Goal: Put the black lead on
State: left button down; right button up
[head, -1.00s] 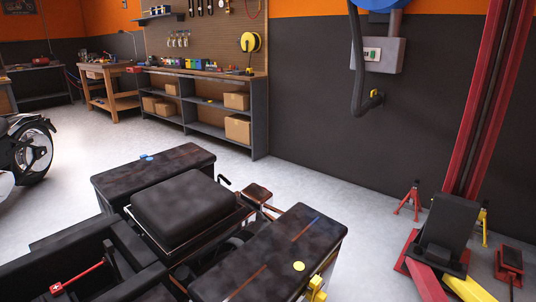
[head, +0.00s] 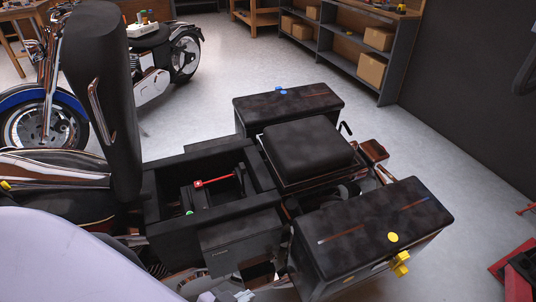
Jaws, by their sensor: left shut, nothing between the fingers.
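The motorcycle's seat (head: 97,95) stands raised. Behind it is an open black compartment (head: 262,172). A dark block, perhaps the battery, sits inside, with a red lead or bar (head: 213,181) across its top and a small green spot (head: 189,212) near its front left. I cannot make out the black lead against the dark parts. My left gripper (head: 226,296) shows only as pale parts at the bottom edge, below the compartment. It is shut and empty, apart from the compartment. My right gripper is out of view.
A black pad (head: 308,150) and two side cases, the far one (head: 290,106) and the near one (head: 372,232), flank the compartment's right. A yellow latch (head: 400,263) sticks out from the near case. Another motorcycle (head: 155,75) stands behind.

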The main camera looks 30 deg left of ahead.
aim_at(242, 169)
jog(key=i+l, duration=0.1)
jog(key=l, duration=0.15)
jog(key=i+l, duration=0.15)
jog(key=i+l+u, duration=0.1)
jog(key=l+u, duration=0.4)
jog(key=l, duration=0.15)
jog(key=u, duration=1.15)
